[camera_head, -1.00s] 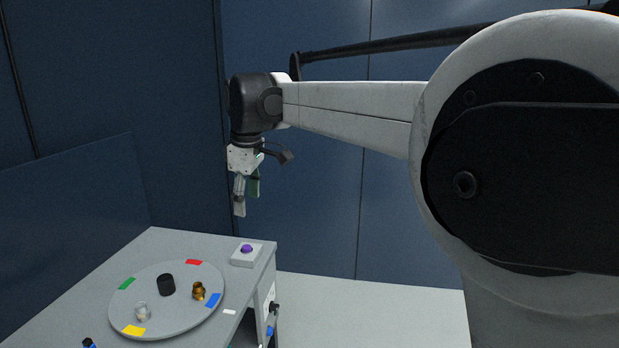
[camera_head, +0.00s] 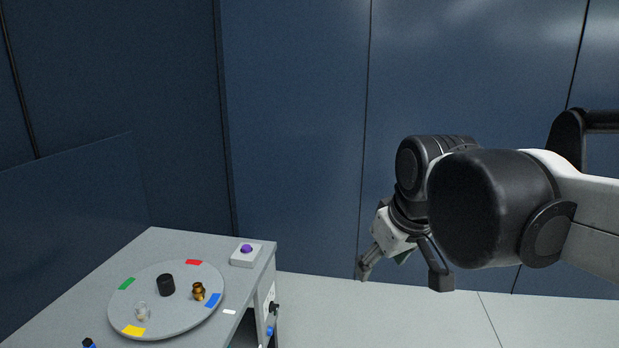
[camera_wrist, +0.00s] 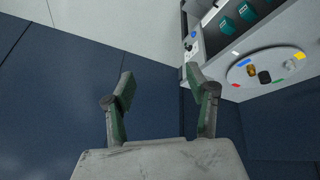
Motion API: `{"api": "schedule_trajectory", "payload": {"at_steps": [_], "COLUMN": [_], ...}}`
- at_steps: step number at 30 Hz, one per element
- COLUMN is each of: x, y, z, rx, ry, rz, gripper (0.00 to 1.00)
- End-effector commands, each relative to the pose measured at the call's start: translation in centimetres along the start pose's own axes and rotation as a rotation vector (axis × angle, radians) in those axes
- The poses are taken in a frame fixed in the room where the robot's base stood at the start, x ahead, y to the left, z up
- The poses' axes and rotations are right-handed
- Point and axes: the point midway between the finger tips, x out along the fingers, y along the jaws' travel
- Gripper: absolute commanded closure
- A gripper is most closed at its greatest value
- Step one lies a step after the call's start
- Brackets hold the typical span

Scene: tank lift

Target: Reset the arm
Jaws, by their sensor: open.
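My gripper (camera_wrist: 162,92) is open in the wrist view, with nothing between its two fingers. In the head view my gripper (camera_head: 372,268) hangs at the end of my arm, right of the table (camera_head: 262,262) and apart from it. One finger is partly hidden there by my wrist.
A round disc (camera_head: 185,322) with colored patches stands on the table. It carries a black cylinder (camera_head: 166,285), a brass piece (camera_head: 198,291) and a small clear piece (camera_head: 142,312). A purple button (camera_head: 246,248) sits at the table's back corner. The floor (camera_head: 320,318) right of the table is clear.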

Motion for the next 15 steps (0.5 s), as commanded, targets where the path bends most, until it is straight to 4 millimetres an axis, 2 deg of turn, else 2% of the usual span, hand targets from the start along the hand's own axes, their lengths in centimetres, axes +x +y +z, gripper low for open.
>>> {"api": "schedule_trajectory", "payload": {"at_steps": [1, 9, 15], "x": [0.1, 1.2, 2.3], "y": [0.3, 0.9, 0.8], "z": [2.0, 11.1, 15.6], "rx": [0.042, 0.265, 0.379], "ry": [0.009, 0.074, 0.110], "rz": [0.012, 0.068, 0.095], "gripper": [0.48, 0.48, 0.48]}}
